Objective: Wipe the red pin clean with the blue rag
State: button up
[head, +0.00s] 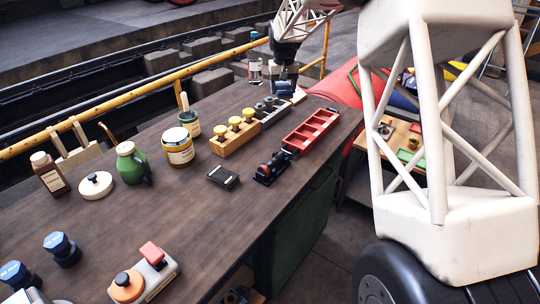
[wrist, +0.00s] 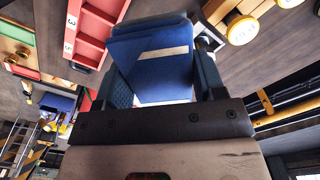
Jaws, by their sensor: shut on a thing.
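My gripper (head: 284,86) is over the far end of the bench in the head view. It is shut on the blue rag (wrist: 152,62), a flat blue block-like piece with a pale strip that fills the space between the fingers in the wrist view. The rag shows small and blue between the fingers in the head view. I cannot identify the red pin with certainty. A dark clamp-like fixture (head: 270,168) with a small dark-red part stands nearer than the gripper, apart from it, at the near end of the red tray.
The red compartment tray (head: 311,130) lies along the right bench edge. A wooden rack with yellow knobs (head: 234,136) and a dark-pegged rack (head: 270,108) stand beside it. Tins, a green can (head: 130,166) and a bottle (head: 48,173) are left.

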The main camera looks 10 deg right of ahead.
aim_at(273, 160)
jog(key=s+a+f+n, duration=0.1)
jog(key=s+f+n, duration=0.1)
jog(key=s, duration=0.4)
jog(key=s+a+f+n, duration=0.2)
jog(key=s+n, duration=0.2)
jog(key=s, duration=0.3)
jog(key=s+a+f+n, duration=0.2)
jog(key=s+n, duration=0.1)
jog(key=s, duration=0.3)
jog(key=shift+s+a, duration=0.15)
jog(key=shift+a, duration=0.05)
jog(key=shift+f, duration=2.8)
jog(key=shift+f, duration=0.65)
jog(key=shift+s+a, duration=0.1)
jog(key=shift+a, duration=0.05)
jog(key=shift+s+a+r, duration=0.15)
jog(key=shift+s+a, duration=0.3)
